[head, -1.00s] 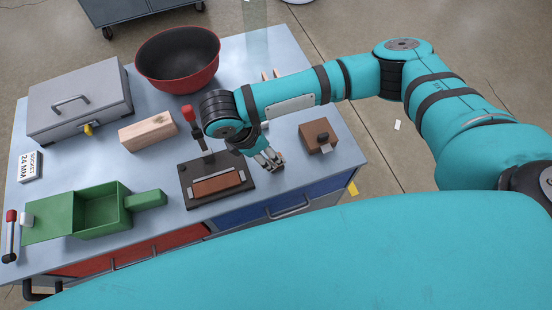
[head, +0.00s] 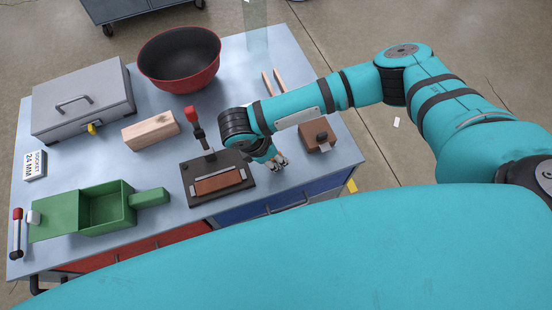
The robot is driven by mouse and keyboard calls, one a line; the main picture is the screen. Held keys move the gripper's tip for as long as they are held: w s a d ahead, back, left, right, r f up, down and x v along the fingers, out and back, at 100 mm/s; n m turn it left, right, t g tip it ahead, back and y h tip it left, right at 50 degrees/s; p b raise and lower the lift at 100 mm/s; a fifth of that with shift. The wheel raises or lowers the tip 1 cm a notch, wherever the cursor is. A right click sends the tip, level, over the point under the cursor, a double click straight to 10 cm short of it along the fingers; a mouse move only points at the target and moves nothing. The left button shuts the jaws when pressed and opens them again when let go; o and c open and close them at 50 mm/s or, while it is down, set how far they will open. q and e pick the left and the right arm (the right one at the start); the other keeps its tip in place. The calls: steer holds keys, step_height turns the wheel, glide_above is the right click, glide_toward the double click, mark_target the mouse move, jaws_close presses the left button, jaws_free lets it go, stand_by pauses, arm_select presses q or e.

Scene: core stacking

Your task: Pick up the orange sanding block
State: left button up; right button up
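No plainly orange block stands out in the head view. A reddish-brown block (head: 219,183) lies on a black plate (head: 193,198) with a red-handled lever (head: 193,117) behind it. A brown block with a dark knob (head: 314,134) sits near the right edge of the table. My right gripper (head: 279,163) is low over the table's front, between the black plate and the knobbed block, apart from the knobbed block. Its fingers are small and partly behind the wrist, so I cannot tell whether they are open. My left gripper is not in view.
A green box (head: 105,210), grey case (head: 83,98), wooden block (head: 150,130), red-and-black bowl (head: 180,60) and socket label block (head: 34,165) stand on the table (head: 110,155). Two wooden pegs (head: 273,82) are behind my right forearm. Some tabletop is clear in the middle.

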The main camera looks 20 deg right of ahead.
jaws_close()
steer(key=shift+r, duration=0.15)
steer(key=shift+r+b, duration=0.35)
steer(key=shift+r, duration=0.2)
steer(key=shift+s+a+r+b, duration=0.1)
steer(key=shift+r+b, duration=0.2)
steer(key=shift+r, duration=0.2)
steer(key=shift+s+a+r+b, duration=0.1)
steer(key=shift+r+b, duration=0.15)
steer(key=shift+r, duration=0.25)
steer(key=s+a+r+b, duration=0.1)
steer(key=s+a, duration=0.2)
steer(key=s, duration=0.4)
steer(key=s+a+b, duration=0.1)
steer(key=s+a, duration=0.3)
steer(key=s, duration=0.2)
steer(key=shift+s+a+r, duration=0.2)
steer(key=shift+s+r, duration=0.15)
